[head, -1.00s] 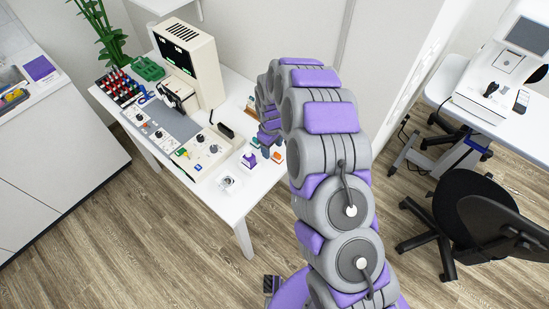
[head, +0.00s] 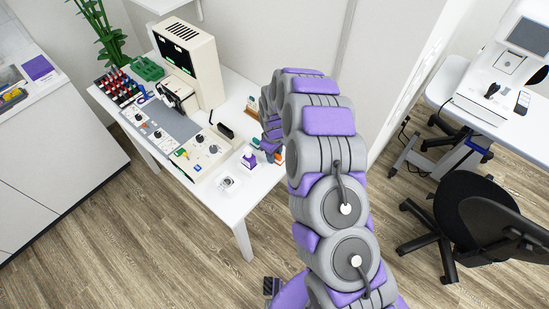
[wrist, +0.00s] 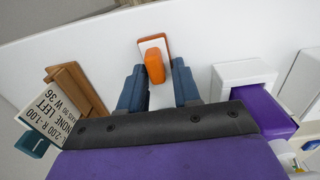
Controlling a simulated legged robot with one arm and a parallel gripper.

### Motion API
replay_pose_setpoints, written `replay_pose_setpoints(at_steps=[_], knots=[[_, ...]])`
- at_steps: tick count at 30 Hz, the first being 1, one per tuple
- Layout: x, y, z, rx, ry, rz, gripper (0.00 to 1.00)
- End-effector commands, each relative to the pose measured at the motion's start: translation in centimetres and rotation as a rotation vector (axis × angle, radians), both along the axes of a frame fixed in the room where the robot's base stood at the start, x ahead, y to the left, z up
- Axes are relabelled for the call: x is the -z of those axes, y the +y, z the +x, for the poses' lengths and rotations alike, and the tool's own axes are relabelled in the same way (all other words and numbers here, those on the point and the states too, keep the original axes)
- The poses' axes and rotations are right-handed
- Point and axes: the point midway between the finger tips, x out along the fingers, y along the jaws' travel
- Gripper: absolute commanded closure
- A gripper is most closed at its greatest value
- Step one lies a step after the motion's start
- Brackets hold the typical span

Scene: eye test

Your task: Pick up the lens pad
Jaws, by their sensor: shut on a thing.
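My gripper (wrist: 158,72) shows in the wrist view as two blue fingers pointing at the white table. It is shut on an orange piece (wrist: 153,62), which I take to be the lens pad. A flat orange-brown part (wrist: 154,43) shows behind this piece, and something white lies between the fingers. I cannot tell whether the piece is clear of the table. In the head view my gripper (head: 271,150) is small and partly hidden by my arm, over the right end of the white table (head: 232,205).
In the wrist view, a printed card (wrist: 45,108) in a brown holder (wrist: 80,90) stands left of the fingers. A white box (wrist: 243,78) with a purple drawer (wrist: 262,105) stands to the right. A cream instrument (head: 190,62) stands at the table's back.

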Motion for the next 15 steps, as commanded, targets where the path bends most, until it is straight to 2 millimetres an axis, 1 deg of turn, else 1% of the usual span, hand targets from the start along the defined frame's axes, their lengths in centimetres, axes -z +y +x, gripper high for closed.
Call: replay_pose_setpoints(at_steps=[1,5,11,15], knots=[[-0.05,-0.17,0.02,0.002,0.000,0.001,0.85],[-0.02,-0.03,0.02,0.001,0.000,0.000,0.97],[0.10,0.58,0.00,0.000,-0.001,-0.007,0.97],[-0.25,0.70,0.02,-0.001,-0.001,-0.008,0.97]])
